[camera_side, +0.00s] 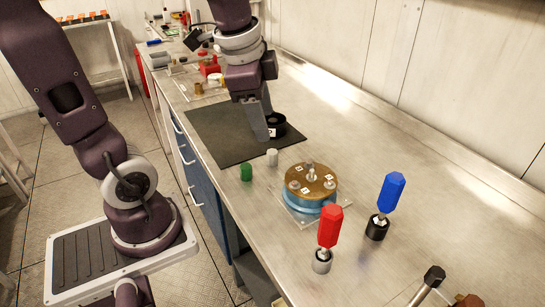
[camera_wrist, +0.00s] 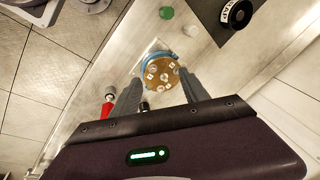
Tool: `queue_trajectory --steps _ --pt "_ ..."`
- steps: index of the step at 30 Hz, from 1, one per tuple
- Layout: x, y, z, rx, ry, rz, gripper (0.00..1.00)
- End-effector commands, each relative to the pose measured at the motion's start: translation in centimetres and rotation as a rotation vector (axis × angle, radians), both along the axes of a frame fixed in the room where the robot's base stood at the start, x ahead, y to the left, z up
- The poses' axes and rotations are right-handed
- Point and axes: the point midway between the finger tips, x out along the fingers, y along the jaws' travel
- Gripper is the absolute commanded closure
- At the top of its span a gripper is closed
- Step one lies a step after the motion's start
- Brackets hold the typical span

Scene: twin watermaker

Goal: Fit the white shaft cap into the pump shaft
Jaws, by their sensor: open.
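The white shaft cap (camera_side: 272,157), a small pale cylinder, stands on the steel bench between the dark mat and the pump. It also shows in the wrist view (camera_wrist: 190,31), near the top. The pump (camera_side: 312,186) has a blue body and a brass top with a central metal shaft (camera_side: 310,170) and several fittings. In the wrist view the pump (camera_wrist: 148,62) appears beyond and between my fingertips. My gripper (camera_side: 262,138) is open and empty, fingers pointing down over the mat. It is apart from the cap.
A green cylinder (camera_side: 246,173) stands left of the cap. Red-handled (camera_side: 330,226) and blue-handled (camera_side: 392,192) tools stand upright near the pump. The bench right of the mat is clear.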

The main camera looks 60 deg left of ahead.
Motion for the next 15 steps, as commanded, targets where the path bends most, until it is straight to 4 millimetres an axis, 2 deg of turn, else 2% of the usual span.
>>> queue_trajectory --steps 1,3,6,10,15 --pt "2.3 2.1 -1.7 0.028 0.074 -0.117 0.47" --pt "5.2 5.1 -4.4 0.059 0.16 -0.328 0.47" --pt "7.8 9.0 -8.7 0.064 0.243 -0.59 0.47" --pt "9.1 11.9 -12.6 0.048 0.286 -0.802 0.47" --pt "9.3 12.7 -15.0 0.042 0.297 -0.874 0.47"
